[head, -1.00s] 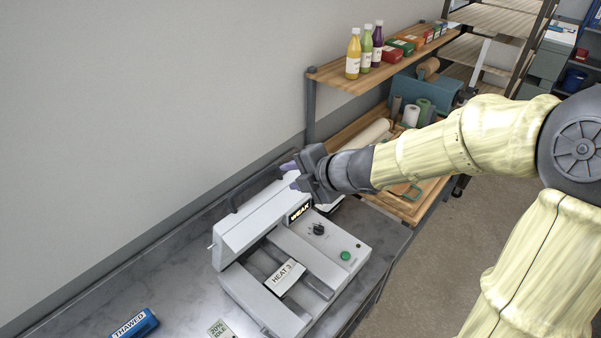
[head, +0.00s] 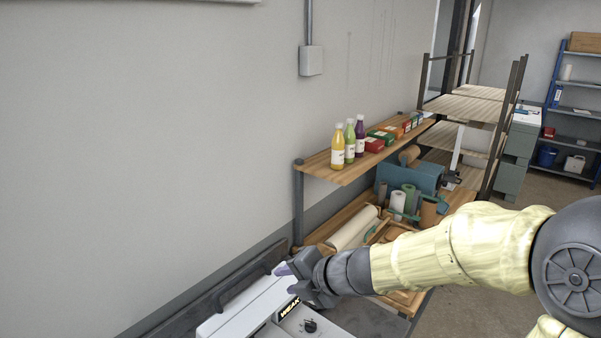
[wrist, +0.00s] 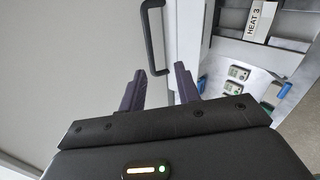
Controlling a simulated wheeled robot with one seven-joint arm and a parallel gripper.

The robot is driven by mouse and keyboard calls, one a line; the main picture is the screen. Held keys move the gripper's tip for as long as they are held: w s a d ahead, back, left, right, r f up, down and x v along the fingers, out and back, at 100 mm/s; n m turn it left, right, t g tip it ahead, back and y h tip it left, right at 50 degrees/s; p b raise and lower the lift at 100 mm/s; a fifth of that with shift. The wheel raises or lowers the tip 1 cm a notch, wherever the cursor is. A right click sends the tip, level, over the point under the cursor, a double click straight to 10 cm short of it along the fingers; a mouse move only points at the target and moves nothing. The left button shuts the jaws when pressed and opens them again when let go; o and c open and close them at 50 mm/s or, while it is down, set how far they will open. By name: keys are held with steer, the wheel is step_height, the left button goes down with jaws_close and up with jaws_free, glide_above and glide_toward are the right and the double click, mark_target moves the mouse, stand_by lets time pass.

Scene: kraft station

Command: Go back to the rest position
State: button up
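My gripper (head: 290,271) is at the end of my outstretched arm, above the right part of the white machine (head: 246,308) in the head view. In the wrist view my gripper (wrist: 160,88) shows two dark fingers held apart with nothing between them. A black handle (wrist: 152,38) lies beyond the fingertips in the wrist view. The machine's panel with a "HEAT 3" label (wrist: 262,18) is at the upper right there. Most of the machine is cut off by the lower edge of the head view.
A wooden shelf (head: 318,165) with bottles and small boxes stands behind my arm. A paper roll (head: 352,228) and other goods lie on the level below. Open floor (head: 470,318) is at the right.

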steer(key=s+d+f+m+g+h+b, duration=0.1)
steer(key=s+d+f+m+b, duration=0.3)
steer(key=f+m, duration=0.5)
steer(key=s+d+f+m+g+h+b, duration=0.1)
steer(key=s+d+f+m+h+b, duration=0.3)
steer(key=m, duration=0.7)
steer(key=s+d+f+m+g+h+b, duration=0.2)
steer(key=d+f+m+b, duration=0.6)
steer(key=f, duration=0.5)
steer(key=s+d+m+h, duration=0.1)
steer(key=s, duration=0.1)
steer(key=shift+s+d+f+m, duration=0.35)
steer(key=shift+d+f+m, duration=0.05)
